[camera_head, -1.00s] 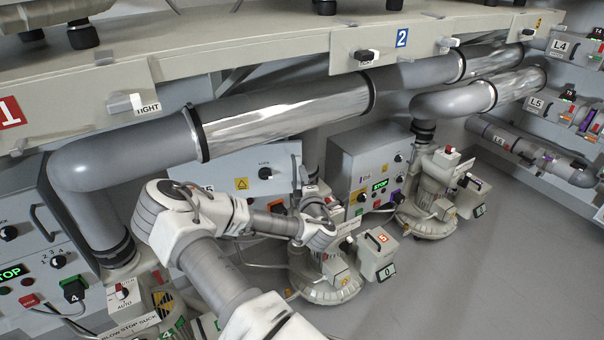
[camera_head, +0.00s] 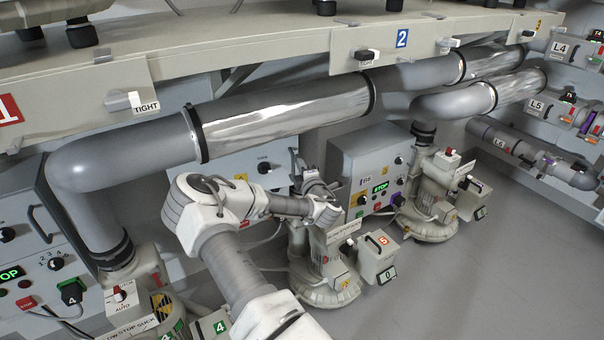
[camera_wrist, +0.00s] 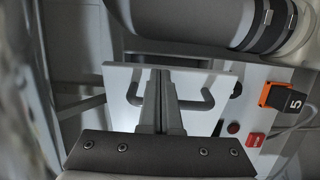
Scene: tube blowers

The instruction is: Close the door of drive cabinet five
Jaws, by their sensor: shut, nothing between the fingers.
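Drive cabinet five stands behind my arm in the head view, its pale grey face (camera_head: 240,165) partly hidden. In the wrist view its door is a pale plate (camera_wrist: 118,78) with a dark bracket handle (camera_wrist: 207,100). To the right are an orange-and-black plug marked 5 (camera_wrist: 285,98) and a red button (camera_wrist: 255,139). My gripper (camera_wrist: 162,76) is shut and empty, its fingers in front of the plate, between the handle's two visible ends. I cannot tell whether they touch it or whether the door sits flush. My arm hides much in the head view.
A big grey pipe (camera_head: 130,150) runs above the cabinet. Cabinet six (camera_head: 343,155) stands to the right. Blower five (camera_head: 325,285) stands in front, with a box marked 5 (camera_head: 376,255). Cabinet four (camera_head: 20,235) is at the left. The floor (camera_head: 480,285) at the right is clear.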

